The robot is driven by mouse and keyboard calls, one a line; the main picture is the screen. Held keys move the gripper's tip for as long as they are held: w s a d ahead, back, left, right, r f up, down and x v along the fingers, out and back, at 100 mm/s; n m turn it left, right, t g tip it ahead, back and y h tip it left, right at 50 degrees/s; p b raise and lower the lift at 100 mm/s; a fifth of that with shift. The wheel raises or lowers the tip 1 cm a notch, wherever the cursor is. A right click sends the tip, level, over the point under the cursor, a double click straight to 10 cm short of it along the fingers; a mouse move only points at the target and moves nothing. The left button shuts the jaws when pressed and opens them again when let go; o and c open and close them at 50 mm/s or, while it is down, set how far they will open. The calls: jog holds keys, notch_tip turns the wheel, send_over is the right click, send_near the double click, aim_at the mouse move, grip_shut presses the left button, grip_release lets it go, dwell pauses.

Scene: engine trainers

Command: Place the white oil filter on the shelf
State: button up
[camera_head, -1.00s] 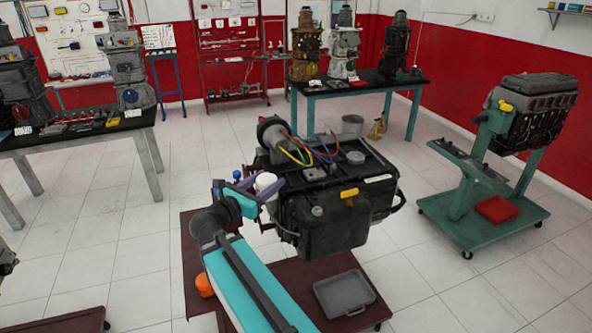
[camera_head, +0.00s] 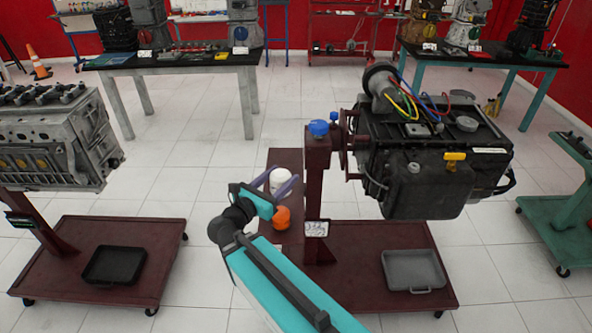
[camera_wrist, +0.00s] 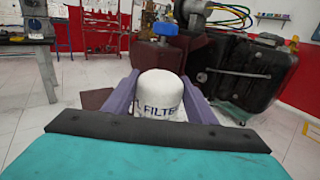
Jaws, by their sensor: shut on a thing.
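The white oil filter (camera_head: 281,182) is between the purple fingers of my gripper (camera_head: 284,185), left of the maroon stand post. In the wrist view the filter (camera_wrist: 158,95) stands upright between both fingers (camera_wrist: 158,100), with "FILTER" lettering facing the camera. A flat maroon shelf (camera_head: 287,158) lies behind and below it, joined to the stand's left side. In the head view the filter overlaps this shelf; I cannot tell the gap between them. An orange filter-like object (camera_head: 282,217) shows on the shelf's near part, partly behind my arm.
The maroon post (camera_head: 317,190) with a blue knob (camera_head: 318,128) rises close to the right of my gripper. It carries a black engine (camera_head: 430,160). A grey tray (camera_head: 413,270) lies on the stand base. Another engine stand (camera_head: 60,150) is at left.

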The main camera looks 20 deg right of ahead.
aim_at(272, 189)
jog(key=f, duration=0.1)
jog(key=a+f+b, duration=0.1)
jog(key=f, duration=0.1)
jog(key=shift+a, duration=0.3)
jog(key=shift+t, duration=0.3)
jog(key=shift+a, duration=0.1)
